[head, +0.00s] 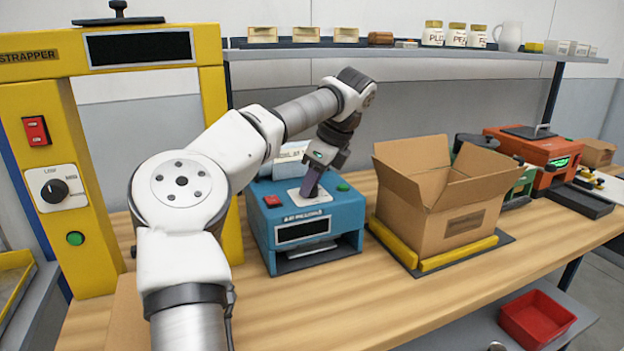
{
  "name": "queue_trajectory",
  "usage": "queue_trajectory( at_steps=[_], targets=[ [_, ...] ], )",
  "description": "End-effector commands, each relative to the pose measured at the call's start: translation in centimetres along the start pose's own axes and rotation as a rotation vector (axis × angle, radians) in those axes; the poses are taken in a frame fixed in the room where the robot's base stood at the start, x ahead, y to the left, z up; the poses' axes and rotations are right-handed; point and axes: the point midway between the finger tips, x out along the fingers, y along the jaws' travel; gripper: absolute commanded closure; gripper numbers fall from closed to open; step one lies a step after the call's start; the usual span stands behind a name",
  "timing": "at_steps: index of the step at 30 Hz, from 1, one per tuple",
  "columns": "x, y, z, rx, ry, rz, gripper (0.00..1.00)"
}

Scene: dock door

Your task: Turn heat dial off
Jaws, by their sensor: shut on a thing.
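A blue machine (347,218) with a white label plate (322,196) on its sloped top stands on the wooden bench. My gripper (308,192) points down onto this plate, its fingers shut on the dial there. The fingers hide the dial, so I cannot read its setting. A red button (272,201) is left of the plate and a green button (343,187) is right of it. Another black dial (56,190), on a white plate marked LOW, is on the yellow strapper (100,215) at the left, away from my gripper.
An open cardboard box (460,225) sits between yellow rails right of the blue machine. An orange device (545,150) stands farther right. A shelf (400,53) with jars runs behind. The bench front (400,300) is clear.

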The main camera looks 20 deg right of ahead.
Motion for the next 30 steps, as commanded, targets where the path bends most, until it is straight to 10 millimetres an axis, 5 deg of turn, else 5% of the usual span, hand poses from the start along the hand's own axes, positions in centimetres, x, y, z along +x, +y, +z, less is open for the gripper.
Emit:
queue_trajectory(
  at_steps=[15,16,20,30],
  targets=[
    [0.08,0.01,-0.01,-0.017,0.001,0.008,0.89],
    [0.08,0.01,-0.01,-0.017,0.001,0.008,0.63],
    [0.07,0.0,-0.01,-0.016,0.001,0.008,0.46],
    [-0.25,-0.03,-0.01,-0.016,0.001,0.006,0.45]
  ],
)
